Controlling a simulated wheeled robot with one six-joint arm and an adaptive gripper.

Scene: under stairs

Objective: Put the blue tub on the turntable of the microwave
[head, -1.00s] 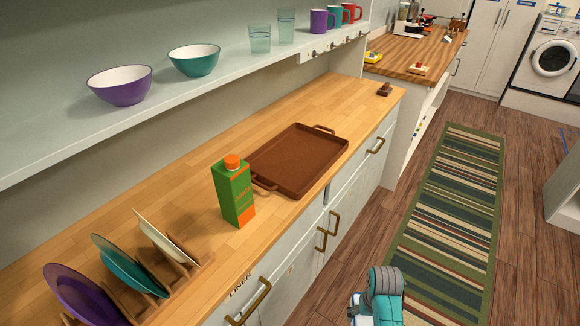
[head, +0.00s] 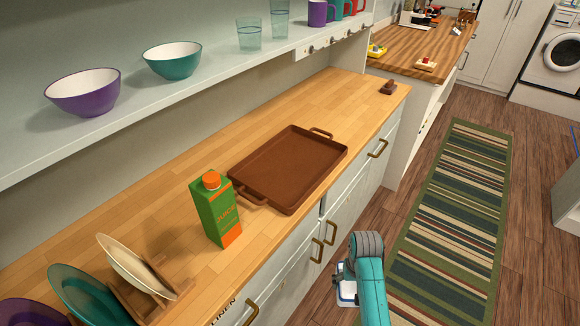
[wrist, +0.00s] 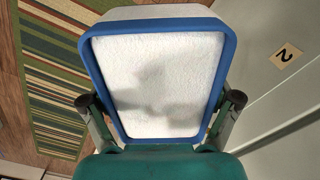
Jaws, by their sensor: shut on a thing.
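The blue tub (wrist: 222,62) fills the middle of the wrist view, with a blue rim around a rough white face. My gripper (wrist: 162,102) has one finger at each side of the tub and is shut on it. In the head view the tub (head: 346,292) shows only in part, white and blue, beside my teal arm at the bottom. It is held in front of the cabinets, off the counter. My fingers are mostly hidden there. Neither the microwave nor its turntable is in view.
The wooden counter (head: 283,106) holds a brown tray (head: 290,168), a green juice carton (head: 216,212) and a plate rack (head: 165,285). Bowls and cups stand on the shelf (head: 130,121) above. A striped rug (head: 450,215) lies on open floor to the right.

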